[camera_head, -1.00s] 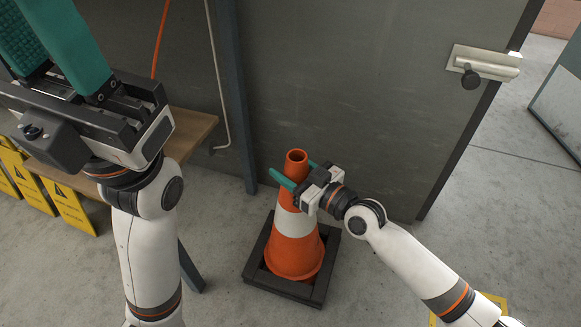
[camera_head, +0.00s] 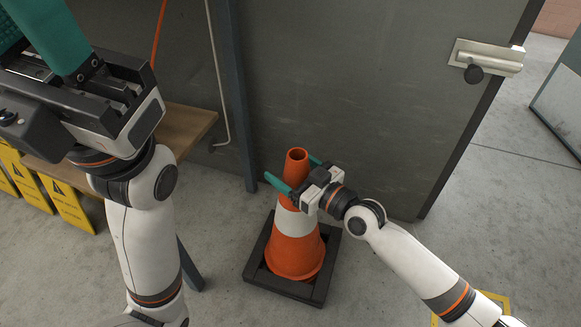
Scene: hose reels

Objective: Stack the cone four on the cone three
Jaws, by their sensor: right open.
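An orange cone (camera_head: 295,258) with a white band stands upright on the floor in a dark square base, in the middle of the head view. I cannot tell whether it is one cone or several nested, nor which numbered cone it is. My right gripper (camera_head: 292,172) is open at the cone's upper part, with one teal finger on each side of the neck. The far finger is partly hidden behind the cone. My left gripper (camera_head: 52,40) is raised at the upper left, close to the camera; its fingertips are cut off by the frame.
A wooden bench top (camera_head: 190,128) with a dark leg is at the left. Several yellow warning signs (camera_head: 68,205) stand below it. A grey door (camera_head: 370,100) with a metal latch (camera_head: 487,57) is behind the cone.

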